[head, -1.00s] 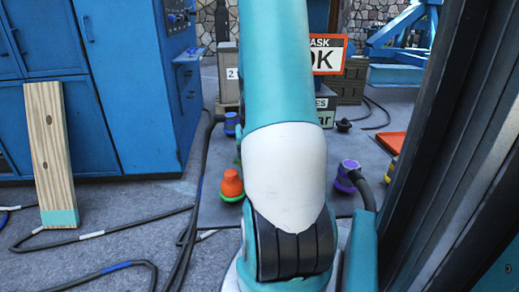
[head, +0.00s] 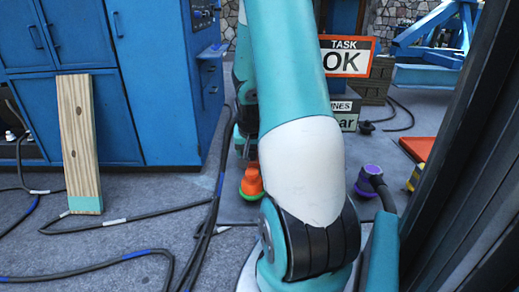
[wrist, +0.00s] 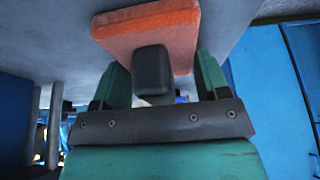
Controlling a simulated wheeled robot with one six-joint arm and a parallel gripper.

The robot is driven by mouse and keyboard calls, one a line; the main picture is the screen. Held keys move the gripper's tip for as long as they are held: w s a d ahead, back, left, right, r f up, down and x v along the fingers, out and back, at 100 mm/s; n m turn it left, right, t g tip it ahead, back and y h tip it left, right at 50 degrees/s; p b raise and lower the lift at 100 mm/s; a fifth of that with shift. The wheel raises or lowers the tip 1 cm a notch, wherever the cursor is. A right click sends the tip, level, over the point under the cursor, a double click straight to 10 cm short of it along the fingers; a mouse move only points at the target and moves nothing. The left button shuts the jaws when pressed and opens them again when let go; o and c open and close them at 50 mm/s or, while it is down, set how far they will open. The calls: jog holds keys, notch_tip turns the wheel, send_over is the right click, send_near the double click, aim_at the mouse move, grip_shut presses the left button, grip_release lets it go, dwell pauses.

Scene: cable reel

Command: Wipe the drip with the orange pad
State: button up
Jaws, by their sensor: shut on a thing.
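In the wrist view my gripper (wrist: 160,78) has its two green fingers on either side of the dark handle (wrist: 151,70) of the orange pad (wrist: 148,28). It is shut on this handle. The pad is a flat orange block beyond the fingers, against a grey surface; I cannot tell whether it touches that surface. In the head view my arm fills the middle and hides the pad. No drip can be made out in either view.
A blue cabinet (head: 150,85) and a leaning wooden plank (head: 79,140) stand at left. Black cables (head: 110,268) cross the floor. An orange plug (head: 251,182) and a purple plug (head: 369,180) flank my arm. A dark post (head: 450,170) edges the right, with a TASK OK sign (head: 347,57) behind.

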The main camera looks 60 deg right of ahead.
jog(key=shift+w+a+f, duration=0.1)
jog(key=shift+w+a, duration=0.15)
jog(key=shift+w, duration=0.05)
jog(key=shift+r, duration=0.2)
notch_tip(320, 180, up, 6)
jog(key=p, duration=0.5)
jog(key=shift+f, duration=0.15)
notch_tip(320, 180, up, 3)
jog(key=p, duration=0.3)
jog(key=shift+p, duration=0.3)
